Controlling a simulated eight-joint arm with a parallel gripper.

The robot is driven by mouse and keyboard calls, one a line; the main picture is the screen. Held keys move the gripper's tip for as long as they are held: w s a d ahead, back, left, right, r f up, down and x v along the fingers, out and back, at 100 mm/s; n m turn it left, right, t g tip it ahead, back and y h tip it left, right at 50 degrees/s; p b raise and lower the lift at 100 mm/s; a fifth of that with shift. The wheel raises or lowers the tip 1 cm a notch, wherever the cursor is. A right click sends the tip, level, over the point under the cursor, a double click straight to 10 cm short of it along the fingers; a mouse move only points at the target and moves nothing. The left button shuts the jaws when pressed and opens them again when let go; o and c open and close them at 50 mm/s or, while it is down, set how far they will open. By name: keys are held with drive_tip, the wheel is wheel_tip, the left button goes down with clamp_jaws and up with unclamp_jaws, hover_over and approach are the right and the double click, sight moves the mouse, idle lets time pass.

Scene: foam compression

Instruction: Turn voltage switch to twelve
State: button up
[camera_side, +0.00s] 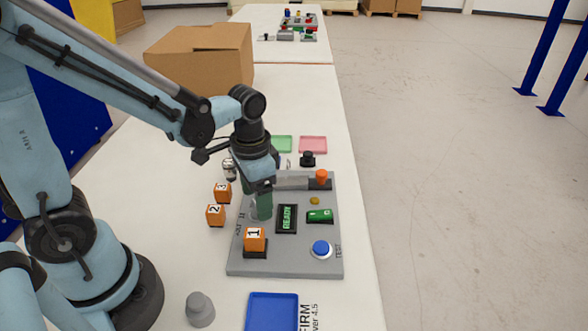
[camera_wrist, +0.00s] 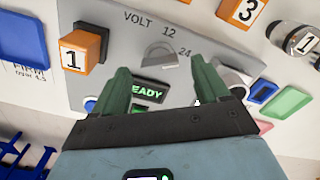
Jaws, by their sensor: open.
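The grey panel (camera_side: 285,265) lies on the white table. It also shows in the wrist view (camera_wrist: 210,38). The voltage switch (camera_wrist: 158,55) is a grey round knob beside the printed marks VOLT, 12 and 24; which mark it points at I cannot tell. In the side view it is mostly hidden by my fingers. My gripper (camera_side: 262,207) points down over the left part of the panel at the knob. In the wrist view my gripper (camera_wrist: 162,72) is open, its green fingers apart on either side of the knob's near side. I see no clear contact.
The READY display (camera_side: 287,218) and orange block 1 (camera_side: 254,240) sit close to the knob on the panel. The green switch (camera_side: 320,216) and blue TEST button (camera_side: 321,249) are to the right. Blocks 2 (camera_side: 215,215) and 3 (camera_side: 222,193) stand left of the panel.

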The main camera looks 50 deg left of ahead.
drive_tip(key=shift+f, duration=0.7)
drive_tip(key=c, duration=1.1)
